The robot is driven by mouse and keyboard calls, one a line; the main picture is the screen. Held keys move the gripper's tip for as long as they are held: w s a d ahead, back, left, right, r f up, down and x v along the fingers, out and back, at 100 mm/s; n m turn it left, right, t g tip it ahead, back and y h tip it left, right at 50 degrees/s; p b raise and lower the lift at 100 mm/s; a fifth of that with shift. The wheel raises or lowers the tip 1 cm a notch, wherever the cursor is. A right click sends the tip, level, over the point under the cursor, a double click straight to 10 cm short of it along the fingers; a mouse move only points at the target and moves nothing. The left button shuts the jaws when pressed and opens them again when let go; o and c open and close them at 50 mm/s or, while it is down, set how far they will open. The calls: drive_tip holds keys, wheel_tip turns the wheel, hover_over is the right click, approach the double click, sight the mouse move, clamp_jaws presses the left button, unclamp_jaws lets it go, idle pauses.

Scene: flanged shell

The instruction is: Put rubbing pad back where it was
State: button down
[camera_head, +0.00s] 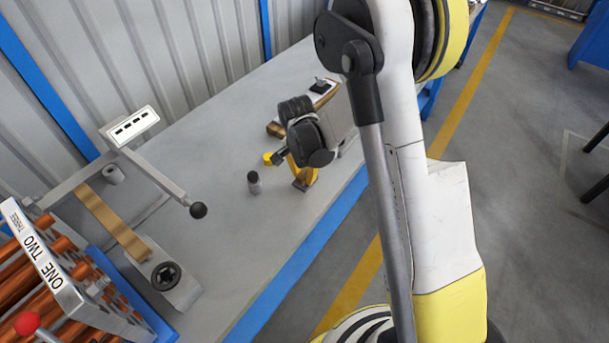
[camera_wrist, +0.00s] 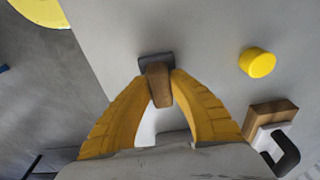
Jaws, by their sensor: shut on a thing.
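My gripper (camera_wrist: 158,82) has yellow curved fingers and is shut on the rubbing pad, a small block with a brown body (camera_wrist: 159,90) and a dark grey end (camera_wrist: 155,62). In the head view my gripper (camera_head: 303,172) is low over the grey table (camera_head: 215,240), close to its front edge. The dark end of the pad (camera_head: 301,184) shows just below the fingers there. I cannot tell whether the pad touches the table. The fingers hide part of the pad.
A yellow cylinder (camera_wrist: 258,62) and a dark cylinder (camera_head: 254,182) stand near my gripper. A wooden block with a white part and black handle (camera_wrist: 272,110) lies close by. A lever with a black ball (camera_head: 198,210) and a rack of copper-coloured rods (camera_head: 30,262) are at left.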

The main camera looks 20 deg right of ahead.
sight(302, 176)
drive_tip(key=c, duration=1.3)
unclamp_jaws()
drive_tip(key=s+r+n+t+p, duration=0.15)
drive_tip(key=s+r, duration=0.25)
drive_tip(key=r, duration=0.8)
drive_tip(key=s+r+n+t+p, duration=0.1)
drive_tip(key=s+r+n+p, duration=0.3)
drive_tip(key=r, duration=0.9)
drive_tip(key=s+r+n+t+y, duration=0.1)
drive_tip(key=s+r+n+t, duration=0.3)
drive_tip(key=s, duration=0.8)
drive_tip(key=shift+r+n+b, duration=0.2)
drive_tip(key=shift+n+b, duration=0.2)
drive_tip(key=shift+n, duration=0.25)
